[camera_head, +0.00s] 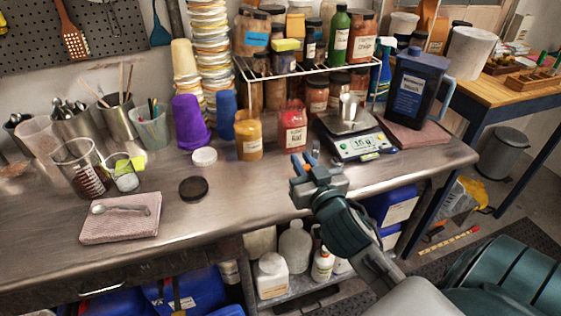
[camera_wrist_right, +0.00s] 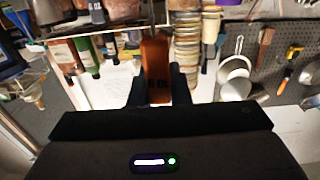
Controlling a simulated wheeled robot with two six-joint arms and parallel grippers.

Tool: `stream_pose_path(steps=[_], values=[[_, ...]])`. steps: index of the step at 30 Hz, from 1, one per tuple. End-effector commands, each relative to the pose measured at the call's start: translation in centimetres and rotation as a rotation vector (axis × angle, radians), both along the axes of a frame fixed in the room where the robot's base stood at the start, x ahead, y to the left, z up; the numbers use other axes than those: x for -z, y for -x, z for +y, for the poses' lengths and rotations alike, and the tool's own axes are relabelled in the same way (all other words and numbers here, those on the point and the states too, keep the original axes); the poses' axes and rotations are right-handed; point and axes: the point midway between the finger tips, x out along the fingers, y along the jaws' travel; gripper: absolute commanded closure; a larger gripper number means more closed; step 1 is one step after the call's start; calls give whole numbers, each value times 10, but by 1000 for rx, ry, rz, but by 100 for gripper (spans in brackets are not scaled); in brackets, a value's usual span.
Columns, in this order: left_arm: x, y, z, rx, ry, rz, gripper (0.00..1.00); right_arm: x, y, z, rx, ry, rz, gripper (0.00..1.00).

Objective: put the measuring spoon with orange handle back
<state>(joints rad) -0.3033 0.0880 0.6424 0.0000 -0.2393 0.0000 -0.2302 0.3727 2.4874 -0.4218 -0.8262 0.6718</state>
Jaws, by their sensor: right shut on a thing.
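My right gripper (camera_head: 314,168) is over the steel bench near its front edge, in front of the red jar. In the right wrist view, its two dark fingers (camera_wrist_right: 158,94) are shut on an orange piece (camera_wrist_right: 156,62), which looks like the handle of the measuring spoon. The spoon's bowl cannot be made out in either view. A metal spoon (camera_head: 118,209) lies on a folded pink cloth (camera_head: 138,230) at the left of the bench. My left gripper is not in view.
A scale (camera_head: 357,143) with a small metal cup, a red jar (camera_head: 292,128), a yellow jar (camera_head: 248,138) and a dark lid (camera_head: 193,188) stand on the bench. Containers of utensils (camera_head: 118,121) line the back left. A dark jug (camera_head: 414,88) stands right. The front middle of the bench is clear.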

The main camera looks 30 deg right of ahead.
Motion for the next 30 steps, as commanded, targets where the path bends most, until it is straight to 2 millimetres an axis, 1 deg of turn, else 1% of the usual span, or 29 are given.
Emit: stream_pose_path(steps=[1, 2, 4, 9, 12, 15, 19, 24, 27, 30], values=[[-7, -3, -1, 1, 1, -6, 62, -3, -15, -2, 4, -4, 0, 100], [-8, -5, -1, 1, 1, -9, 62, -2, -22, -3, 3, -4, 0, 100], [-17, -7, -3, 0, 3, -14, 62, -2, -39, -5, 3, -5, 3, 100], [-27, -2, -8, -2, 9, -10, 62, 2, -83, -11, 3, -5, 4, 100], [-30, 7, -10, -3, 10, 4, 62, 4, -103, -13, 2, -3, 3, 100], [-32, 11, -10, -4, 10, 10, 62, 7, -116, -15, 2, -2, 4, 100], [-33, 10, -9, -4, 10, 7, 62, 12, -123, -15, 1, -2, 5, 100], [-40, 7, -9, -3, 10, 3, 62, 35, -122, -15, 1, -3, 8, 100], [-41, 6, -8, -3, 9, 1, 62, 44, -122, -15, 0, -2, 6, 100], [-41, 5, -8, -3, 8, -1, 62, 46, -122, -15, 0, -2, 4, 100]])
